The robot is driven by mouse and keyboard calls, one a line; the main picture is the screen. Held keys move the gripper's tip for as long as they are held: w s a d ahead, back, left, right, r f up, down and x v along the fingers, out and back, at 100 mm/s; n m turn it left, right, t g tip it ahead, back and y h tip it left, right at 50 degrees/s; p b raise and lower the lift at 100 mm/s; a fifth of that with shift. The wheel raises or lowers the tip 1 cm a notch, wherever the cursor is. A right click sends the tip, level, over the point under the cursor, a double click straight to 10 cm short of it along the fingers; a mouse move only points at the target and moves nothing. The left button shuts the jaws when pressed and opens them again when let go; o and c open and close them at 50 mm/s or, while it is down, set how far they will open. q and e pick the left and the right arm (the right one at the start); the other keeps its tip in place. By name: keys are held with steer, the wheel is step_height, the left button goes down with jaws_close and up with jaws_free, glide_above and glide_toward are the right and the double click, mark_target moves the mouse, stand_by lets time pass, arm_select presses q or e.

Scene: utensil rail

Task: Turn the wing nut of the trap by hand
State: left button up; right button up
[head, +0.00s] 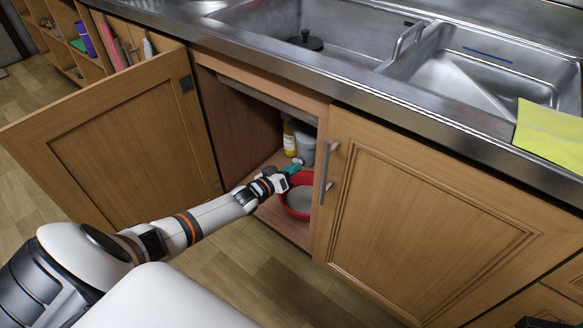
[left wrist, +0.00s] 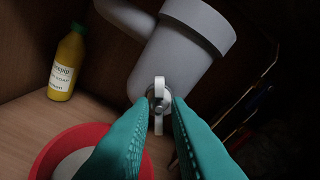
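The trap (left wrist: 188,55) is a grey cylinder with a pipe at its upper left in the left wrist view. It also shows inside the open cabinet in the head view (head: 306,148). The pale wing nut (left wrist: 158,98) is at its lower end, its wings standing roughly upright in the picture. My left gripper (left wrist: 158,108) has teal fingers, one on each side of the wing nut, with the nut showing between the tips. I cannot tell whether the fingertips touch it. In the head view the left gripper (head: 292,168) reaches into the cabinet. My right gripper is not in view.
A red basin (left wrist: 48,150) stands on the cabinet floor below the trap. A yellow soap bottle (left wrist: 68,62) stands at the back left. The left cabinet door (head: 110,140) is open; the right door (head: 430,215) is shut. The sink counter (head: 340,75) overhangs the opening.

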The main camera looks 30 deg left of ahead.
arm_select(q)
steer(key=shift+o, duration=1.1)
steer(key=s+p, duration=0.4)
steer(key=s, duration=0.2)
steer(key=shift+a, duration=0.25)
steer(key=shift+s, duration=0.1)
